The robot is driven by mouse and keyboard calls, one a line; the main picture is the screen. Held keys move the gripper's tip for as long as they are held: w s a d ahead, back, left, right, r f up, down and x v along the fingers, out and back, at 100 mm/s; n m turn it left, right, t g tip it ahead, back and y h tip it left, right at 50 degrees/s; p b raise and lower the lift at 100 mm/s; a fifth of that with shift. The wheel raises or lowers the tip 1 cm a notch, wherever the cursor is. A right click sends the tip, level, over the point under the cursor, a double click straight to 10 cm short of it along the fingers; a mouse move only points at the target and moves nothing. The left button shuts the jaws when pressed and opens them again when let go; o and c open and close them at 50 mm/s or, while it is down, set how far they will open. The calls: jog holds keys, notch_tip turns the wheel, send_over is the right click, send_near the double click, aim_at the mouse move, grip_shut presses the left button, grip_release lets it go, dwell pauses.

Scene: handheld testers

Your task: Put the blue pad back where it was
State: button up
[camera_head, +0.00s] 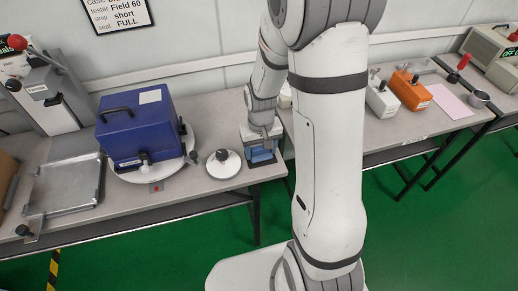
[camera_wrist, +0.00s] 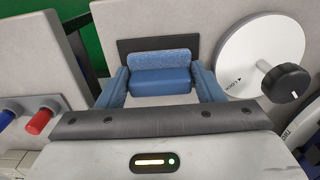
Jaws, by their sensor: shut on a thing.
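My gripper (camera_head: 262,148) is at the right end of the left bench, pointing down. In the wrist view its two blue-faced fingers (camera_wrist: 161,82) stand on either side of the blue pad (camera_wrist: 160,81), and the gripper is shut on it. The pad is a small blue block with a lighter speckled strip along its far side. In the head view the blue pad (camera_head: 262,156) shows just under the gripper, low over the bench. A dark rectangular patch (camera_wrist: 130,45) lies on the bench beneath and behind the pad. I cannot tell whether the pad touches it.
A white round dial with a black knob (camera_head: 223,164) sits close left of my gripper. Farther left are a blue case (camera_head: 140,125) and a metal tray (camera_head: 65,185). A gap separates this bench from the right bench, which holds an orange tester (camera_head: 410,90) and a white tester (camera_head: 382,100).

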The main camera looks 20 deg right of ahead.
aim_at(261, 148)
jog(key=shift+f, duration=0.2)
jog(key=o, duration=1)
notch_tip(261, 148, up, 12)
jog(key=p, duration=0.1)
jog(key=s+r, duration=0.2)
jog(key=s, duration=0.2)
jog(key=s+r+t, duration=0.1)
jog(key=s+r, duration=0.2)
jog(key=s, duration=0.2)
jog(key=s+r+t, duration=0.1)
jog(key=s+r, duration=0.2)
jog(key=s, duration=0.1)
jog(key=shift+s+a+r, duration=0.15)
jog(key=shift+s+a, duration=0.15)
jog(key=shift+s, duration=0.05)
